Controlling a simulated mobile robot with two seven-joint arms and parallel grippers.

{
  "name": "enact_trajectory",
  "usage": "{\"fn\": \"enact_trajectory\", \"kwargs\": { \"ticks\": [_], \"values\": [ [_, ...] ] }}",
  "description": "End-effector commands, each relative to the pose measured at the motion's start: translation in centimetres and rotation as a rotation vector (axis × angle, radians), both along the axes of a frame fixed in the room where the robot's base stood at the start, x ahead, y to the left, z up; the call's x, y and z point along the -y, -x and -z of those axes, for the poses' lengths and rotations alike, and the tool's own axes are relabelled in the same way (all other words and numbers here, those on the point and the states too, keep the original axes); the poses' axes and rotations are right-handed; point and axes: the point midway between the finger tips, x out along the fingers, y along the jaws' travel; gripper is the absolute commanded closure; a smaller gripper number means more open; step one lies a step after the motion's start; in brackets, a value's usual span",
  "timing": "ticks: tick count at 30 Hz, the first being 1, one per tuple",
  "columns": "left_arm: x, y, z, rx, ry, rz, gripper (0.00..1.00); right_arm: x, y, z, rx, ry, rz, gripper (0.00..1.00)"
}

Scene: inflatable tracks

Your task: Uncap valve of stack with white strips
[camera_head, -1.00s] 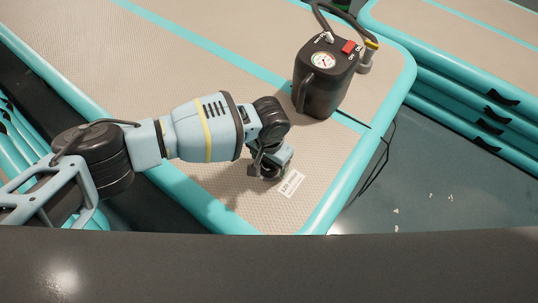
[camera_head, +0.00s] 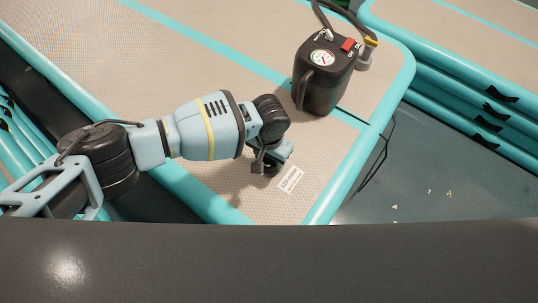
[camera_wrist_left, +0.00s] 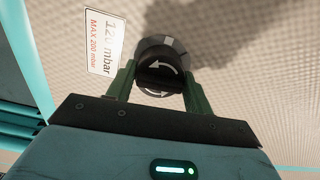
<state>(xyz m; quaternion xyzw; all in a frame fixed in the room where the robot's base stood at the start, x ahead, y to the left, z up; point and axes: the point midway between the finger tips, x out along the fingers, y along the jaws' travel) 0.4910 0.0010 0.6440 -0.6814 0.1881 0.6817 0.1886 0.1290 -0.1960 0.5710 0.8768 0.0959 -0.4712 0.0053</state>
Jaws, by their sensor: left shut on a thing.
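The valve cap (camera_wrist_left: 160,75) is a round black knob with white curved arrows, set in a grey ring on the beige mat in the left wrist view. My left gripper (camera_wrist_left: 158,78) has its two green fingers on either side of the cap and is shut on it. In the head view my left gripper (camera_head: 268,168) points down at the mat (camera_head: 215,185) near its front corner, and the arm hides the valve. A white label (camera_head: 290,179) lies beside it; it also shows in the left wrist view (camera_wrist_left: 104,42), reading 120 mbar, MAX 200 mbar. My right gripper is not in view.
A black pump (camera_head: 324,75) with a gauge, red switch and hose stands on the same mat behind the gripper. Another teal-edged stack (camera_head: 470,110) with black handles is at the right. Grey floor (camera_head: 430,180) lies between them.

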Motion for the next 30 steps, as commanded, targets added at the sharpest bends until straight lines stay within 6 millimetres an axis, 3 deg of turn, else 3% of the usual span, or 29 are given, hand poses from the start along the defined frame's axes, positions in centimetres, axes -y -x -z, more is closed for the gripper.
{"fn": "enact_trajectory", "kwargs": {
  "ticks": [30],
  "values": [
    [0.0, 0.0, -0.1, 0.0, 0.001, -0.364, 0.7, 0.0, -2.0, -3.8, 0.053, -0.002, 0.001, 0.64]
  ]
}}
